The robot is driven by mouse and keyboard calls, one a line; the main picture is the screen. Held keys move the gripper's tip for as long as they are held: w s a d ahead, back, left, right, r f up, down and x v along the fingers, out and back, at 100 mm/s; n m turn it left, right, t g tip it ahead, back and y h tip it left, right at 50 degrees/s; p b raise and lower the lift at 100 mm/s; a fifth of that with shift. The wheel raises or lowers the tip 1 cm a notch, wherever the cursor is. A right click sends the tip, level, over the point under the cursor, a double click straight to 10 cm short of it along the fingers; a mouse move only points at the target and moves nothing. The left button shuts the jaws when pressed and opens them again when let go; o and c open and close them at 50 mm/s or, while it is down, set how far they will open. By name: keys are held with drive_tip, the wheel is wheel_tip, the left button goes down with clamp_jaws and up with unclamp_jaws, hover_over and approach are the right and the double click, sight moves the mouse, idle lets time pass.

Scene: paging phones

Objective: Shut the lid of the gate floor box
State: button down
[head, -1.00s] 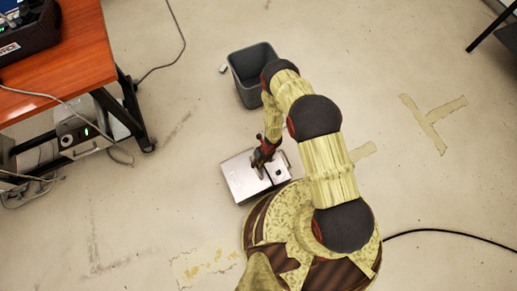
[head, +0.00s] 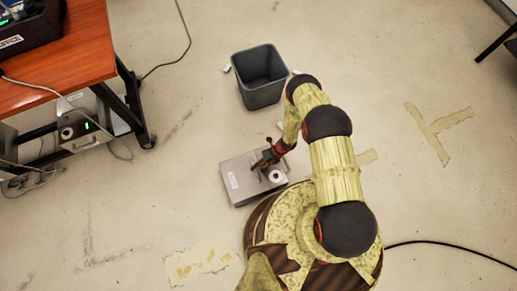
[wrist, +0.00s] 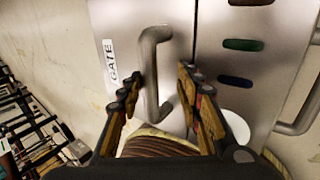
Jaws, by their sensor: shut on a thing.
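The gate floor box (head: 240,194) is a grey metal box on the floor beside my base. In the wrist view its flat panel with a "GATE" label (wrist: 110,62) carries a bent metal bar handle (wrist: 152,70). My gripper (wrist: 158,95) is at this panel, its fingers on either side of the handle and shut on it. In the head view my gripper (head: 262,165) is over the box and hides part of its top. The panel looks close to flat; I cannot tell whether it lies fully flush.
Right of a straight seam, a metal face (wrist: 250,75) has dark, green and blue slots, a pale round part and another handle (wrist: 300,118). A grey bin (head: 261,80) stands behind the box. An orange-topped table (head: 85,45) is at left. The floor at right is mostly clear.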

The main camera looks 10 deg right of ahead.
drive_tip(key=shift+w+d+f, duration=0.1)
drive_tip(key=shift+d+f, duration=0.25)
drive_tip(key=shift+d, duration=0.05)
drive_tip(key=c, duration=1.7)
unclamp_jaws()
drive_tip(key=shift+c, duration=0.2)
drive_tip(key=shift+a+r, duration=0.1)
